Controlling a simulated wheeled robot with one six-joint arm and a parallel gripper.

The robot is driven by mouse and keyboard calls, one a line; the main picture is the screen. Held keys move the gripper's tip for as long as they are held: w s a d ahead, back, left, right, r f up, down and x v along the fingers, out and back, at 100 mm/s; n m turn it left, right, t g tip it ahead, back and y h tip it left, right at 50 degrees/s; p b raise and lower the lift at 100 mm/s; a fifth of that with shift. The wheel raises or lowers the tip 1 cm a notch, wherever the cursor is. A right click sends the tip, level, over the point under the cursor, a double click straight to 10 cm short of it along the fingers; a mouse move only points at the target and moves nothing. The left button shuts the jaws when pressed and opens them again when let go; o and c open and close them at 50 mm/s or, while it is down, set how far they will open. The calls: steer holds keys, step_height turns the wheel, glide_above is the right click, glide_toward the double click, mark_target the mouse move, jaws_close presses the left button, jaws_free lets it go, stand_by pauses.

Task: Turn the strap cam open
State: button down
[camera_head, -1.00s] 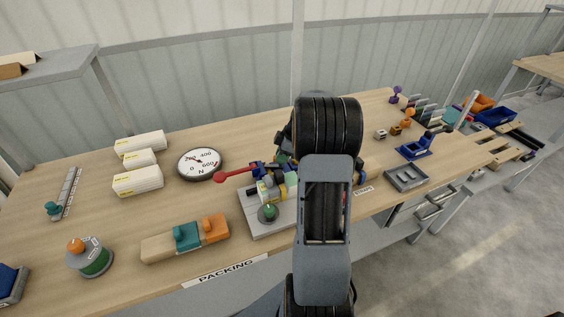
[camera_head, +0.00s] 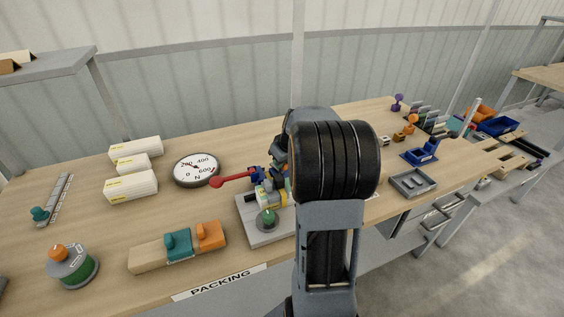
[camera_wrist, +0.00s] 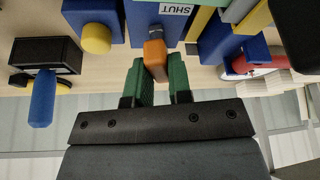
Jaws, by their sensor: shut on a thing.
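In the wrist view an orange lever (camera_wrist: 154,52), which looks like the strap cam's handle, stands out from a blue block (camera_wrist: 150,10) with an upside-down SHUT label. My gripper (camera_wrist: 157,74) has its two green fingers on either side of the lever's end and is shut on it. A yellow strip, possibly the strap (camera_wrist: 202,18), runs beside the block. In the head view my arm covers the gripper and the cam; I cannot tell the cam's exact angle.
In the wrist view a black block with a blue handle (camera_wrist: 42,98) and a yellow knob (camera_wrist: 97,38) are left of the gripper. In the head view a grey plate (camera_head: 262,233), a red-ended lever (camera_head: 232,179) and a round dial (camera_head: 197,169) are left of my arm. A grey tray (camera_head: 413,183) is right.

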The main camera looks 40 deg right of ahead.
steer(key=shift+m+h, duration=0.3)
steer(key=shift+m, duration=0.5)
steer(key=c, duration=1)
jaws_free()
steer(key=shift+c, duration=0.2)
steer(key=v, duration=1.3)
steer(key=shift+r+p, duration=0.4)
steer(key=shift+s+a, duration=0.1)
steer(key=shift+s, duration=0.05)
